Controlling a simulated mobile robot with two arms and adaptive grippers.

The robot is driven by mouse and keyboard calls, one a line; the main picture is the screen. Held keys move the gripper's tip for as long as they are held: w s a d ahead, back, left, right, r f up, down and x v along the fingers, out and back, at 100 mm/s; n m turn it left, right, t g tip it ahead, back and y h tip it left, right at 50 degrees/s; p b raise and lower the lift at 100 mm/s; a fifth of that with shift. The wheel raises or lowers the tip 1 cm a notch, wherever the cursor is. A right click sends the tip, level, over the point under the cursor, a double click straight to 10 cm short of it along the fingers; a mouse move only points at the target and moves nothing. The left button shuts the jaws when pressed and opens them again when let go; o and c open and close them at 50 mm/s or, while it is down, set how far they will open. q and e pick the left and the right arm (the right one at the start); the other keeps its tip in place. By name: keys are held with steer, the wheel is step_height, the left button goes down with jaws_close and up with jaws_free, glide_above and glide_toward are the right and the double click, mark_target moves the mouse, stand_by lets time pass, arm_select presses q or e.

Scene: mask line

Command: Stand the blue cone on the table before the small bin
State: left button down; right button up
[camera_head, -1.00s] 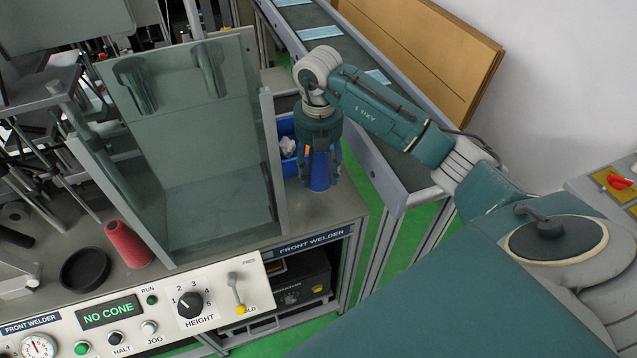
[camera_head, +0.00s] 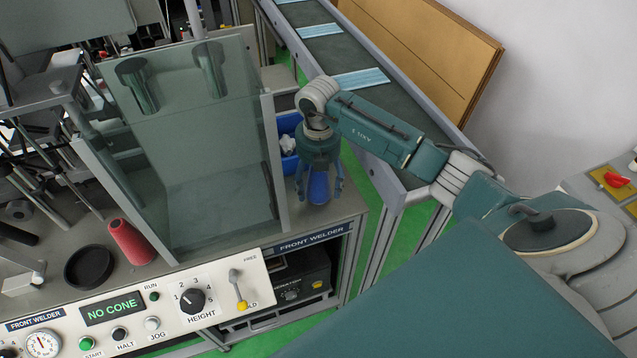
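The blue cone (camera_head: 318,187) is upright on the table (camera_head: 345,205), just in front of the small blue bin (camera_head: 284,158). Its upper part is hidden under my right gripper (camera_head: 319,190). The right gripper points down over the cone, with its fingers spread on either side and a gap between them and the cone. My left gripper is not in view.
A clear guard (camera_head: 205,140) stands close left of the cone. A conveyor (camera_head: 345,55) carrying light-blue masks runs behind and to the right. The control panel (camera_head: 180,305) reads NO CONE.

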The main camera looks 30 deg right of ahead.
step_height(320, 180, up, 11)
steer(key=b, duration=0.3)
steer(key=shift+r, duration=0.65)
steer(key=shift+s+f, duration=0.1)
